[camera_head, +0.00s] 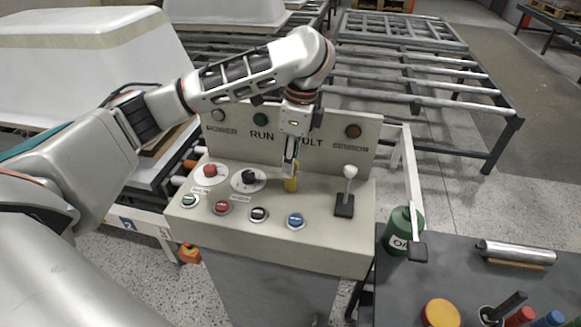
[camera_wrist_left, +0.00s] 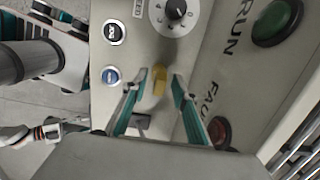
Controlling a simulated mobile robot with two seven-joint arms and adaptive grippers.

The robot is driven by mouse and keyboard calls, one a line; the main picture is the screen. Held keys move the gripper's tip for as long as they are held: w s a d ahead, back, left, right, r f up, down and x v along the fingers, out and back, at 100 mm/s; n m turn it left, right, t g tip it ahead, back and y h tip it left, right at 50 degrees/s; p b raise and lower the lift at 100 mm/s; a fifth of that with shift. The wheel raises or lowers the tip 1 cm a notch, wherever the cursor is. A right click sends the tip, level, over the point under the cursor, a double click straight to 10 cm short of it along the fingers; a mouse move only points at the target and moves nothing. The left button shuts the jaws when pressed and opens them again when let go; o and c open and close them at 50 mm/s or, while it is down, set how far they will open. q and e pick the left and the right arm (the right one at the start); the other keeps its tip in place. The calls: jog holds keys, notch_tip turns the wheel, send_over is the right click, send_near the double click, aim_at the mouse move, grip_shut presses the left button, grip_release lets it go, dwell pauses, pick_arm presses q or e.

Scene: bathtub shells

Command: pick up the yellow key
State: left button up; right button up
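The yellow key (camera_head: 291,184) stands upright on the sloped top of the grey control console (camera_head: 270,245), right of the black dial. It also shows as a yellow piece in the left wrist view (camera_wrist_left: 159,80). My left gripper (camera_head: 291,165) points down from above, right at the key. In the left wrist view my left gripper (camera_wrist_left: 157,92) has its two teal-padded fingers apart, with the key seen between their tips. A gap shows on both sides of the key. The key's lower end is partly hard to make out.
A lever (camera_head: 348,185) stands right of the key. A red knob (camera_head: 209,170), a black dial (camera_head: 248,179) and several buttons lie left and in front. The upright panel (camera_head: 345,118) rises behind. A green bottle (camera_head: 401,229) stands right of the console.

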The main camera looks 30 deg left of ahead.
pick_arm(q)
grip_shut()
jog(key=shift+r, duration=0.1)
